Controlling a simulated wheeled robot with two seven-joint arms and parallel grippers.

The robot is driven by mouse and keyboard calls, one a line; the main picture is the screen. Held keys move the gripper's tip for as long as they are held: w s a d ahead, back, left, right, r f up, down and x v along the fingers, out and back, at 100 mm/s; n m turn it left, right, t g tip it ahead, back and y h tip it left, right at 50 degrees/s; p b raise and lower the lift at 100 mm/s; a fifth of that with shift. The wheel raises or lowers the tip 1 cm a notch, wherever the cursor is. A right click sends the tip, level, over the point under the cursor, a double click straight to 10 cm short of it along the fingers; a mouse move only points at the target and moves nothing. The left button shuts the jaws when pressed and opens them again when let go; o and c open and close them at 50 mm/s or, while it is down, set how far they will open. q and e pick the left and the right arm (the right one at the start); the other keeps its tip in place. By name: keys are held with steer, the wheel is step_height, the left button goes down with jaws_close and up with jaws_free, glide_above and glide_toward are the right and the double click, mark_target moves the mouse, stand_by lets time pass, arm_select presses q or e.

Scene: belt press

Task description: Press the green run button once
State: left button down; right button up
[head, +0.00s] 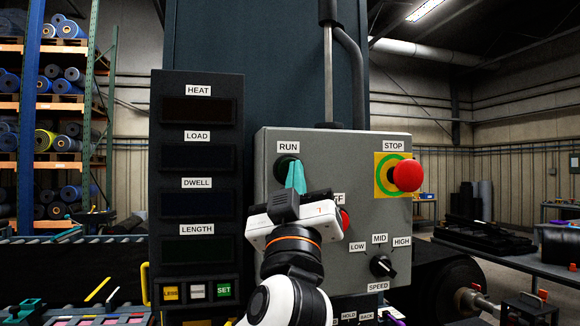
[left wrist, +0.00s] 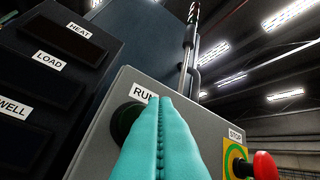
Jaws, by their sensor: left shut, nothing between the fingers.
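The green run button (head: 286,166) sits under the RUN label on the grey control box (head: 268,214). It is dark green, and my fingers partly cover it. It also shows in the left wrist view (left wrist: 122,122), just left of the fingers. My left gripper (head: 298,164) is shut and empty, its teal fingers pointing up at the button's right side. I cannot tell whether the fingertips touch the button. In the left wrist view the teal fingers (left wrist: 159,100) are pressed together. My right gripper is not in view.
A red STOP button (head: 407,175) sticks out at the box's upper right. A red button (head: 344,219) under a partly hidden label is close behind my left gripper. A speed knob (head: 382,266) is lower right. A dark display panel (head: 197,133) stands left.

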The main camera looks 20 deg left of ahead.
arm_select(q)
steer(key=shift+w+a, duration=0.4)
steer(key=shift+w, duration=0.45)
stand_by(0.3)
steer(key=shift+w+a+f+b, duration=0.1)
steer(key=shift+w+b, duration=0.05)
steer(key=shift+b, duration=0.15)
stand_by(1.0)
steer(key=shift+w+a, duration=0.15)
